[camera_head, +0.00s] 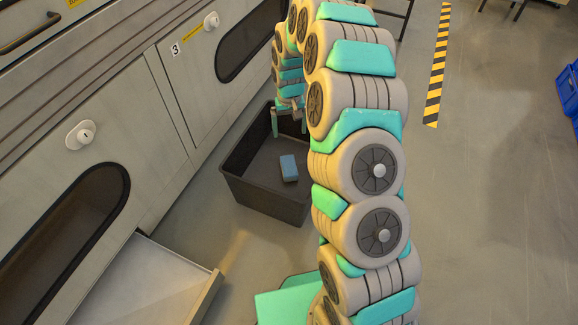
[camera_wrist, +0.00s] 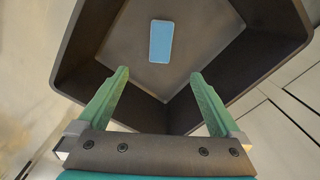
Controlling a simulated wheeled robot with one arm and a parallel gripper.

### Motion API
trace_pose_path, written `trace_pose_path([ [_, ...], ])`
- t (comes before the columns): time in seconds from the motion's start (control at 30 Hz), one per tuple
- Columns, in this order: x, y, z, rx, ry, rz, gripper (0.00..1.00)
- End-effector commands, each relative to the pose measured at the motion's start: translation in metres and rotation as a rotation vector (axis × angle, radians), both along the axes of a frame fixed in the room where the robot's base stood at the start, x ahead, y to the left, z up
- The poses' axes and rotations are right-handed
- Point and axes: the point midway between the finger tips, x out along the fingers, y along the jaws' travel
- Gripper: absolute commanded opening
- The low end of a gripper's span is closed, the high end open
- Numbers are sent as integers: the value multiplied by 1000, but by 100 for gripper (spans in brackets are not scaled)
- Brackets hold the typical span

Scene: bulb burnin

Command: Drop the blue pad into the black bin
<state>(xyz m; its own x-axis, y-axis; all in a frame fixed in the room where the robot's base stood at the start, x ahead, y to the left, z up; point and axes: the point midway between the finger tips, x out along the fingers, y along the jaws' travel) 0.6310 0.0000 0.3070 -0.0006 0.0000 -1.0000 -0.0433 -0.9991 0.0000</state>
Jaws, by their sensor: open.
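The blue pad (camera_head: 289,168) lies flat on the floor of the black bin (camera_head: 262,205), clear of its walls. In the wrist view the blue pad (camera_wrist: 161,41) is a small light-blue block on the bin's bottom, and the bin's wall (camera_wrist: 262,50) surrounds it. My gripper (camera_wrist: 158,82) is open and empty, its two green fingers apart over the near corner of the bin. In the head view my gripper (camera_head: 289,122) is above the bin's far part. My arm hides the bin's right side there.
Grey cabinets with oval dark windows (camera_head: 68,232) stand left of the bin. A pulled-out drawer or tray (camera_head: 150,285) is in front at lower left. A yellow-black floor strip (camera_head: 437,70) and blue crates (camera_head: 568,90) are at right.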

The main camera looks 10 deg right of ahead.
Motion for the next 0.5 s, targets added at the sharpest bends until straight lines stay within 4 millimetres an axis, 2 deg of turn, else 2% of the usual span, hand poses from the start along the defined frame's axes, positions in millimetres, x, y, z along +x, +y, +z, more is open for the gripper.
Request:
trace_pose_path([
  [0.13,0,0,4,0,-1,0,100],
  [0.27,1,0,16,0,-4,-1,100],
  [0.5,1,0,54,0,-4,-1,100],
])
